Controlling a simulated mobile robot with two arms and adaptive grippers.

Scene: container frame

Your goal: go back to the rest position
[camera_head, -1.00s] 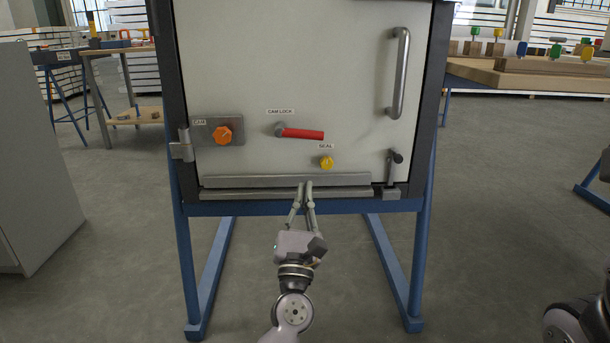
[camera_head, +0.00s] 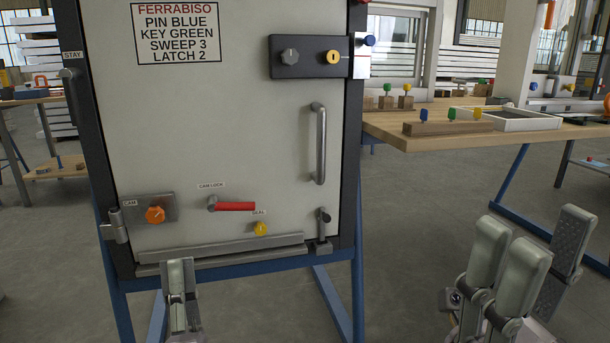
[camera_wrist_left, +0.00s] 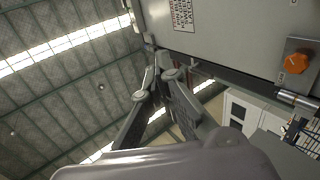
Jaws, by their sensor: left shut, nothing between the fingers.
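My left gripper (camera_head: 178,268) is low in the head view, in front of the cabinet's lower edge. Its fingers are together and hold nothing. In the left wrist view the fingers of the left gripper (camera_wrist_left: 162,65) converge, with the cabinet door (camera_wrist_left: 225,35) behind them. My right gripper (camera_head: 530,245) is at the lower right of the head view, over the floor, with its fingers apart and nothing visible between them. The cabinet door (camera_head: 250,130) is closed against its dark frame.
The cabinet stands on a blue stand (camera_head: 330,300). Its door carries an orange knob (camera_head: 155,214), a red lever (camera_head: 236,206), a yellow knob (camera_head: 261,229) and a long handle (camera_head: 319,145). A wooden workbench (camera_head: 400,130) is at right. Open floor lies between.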

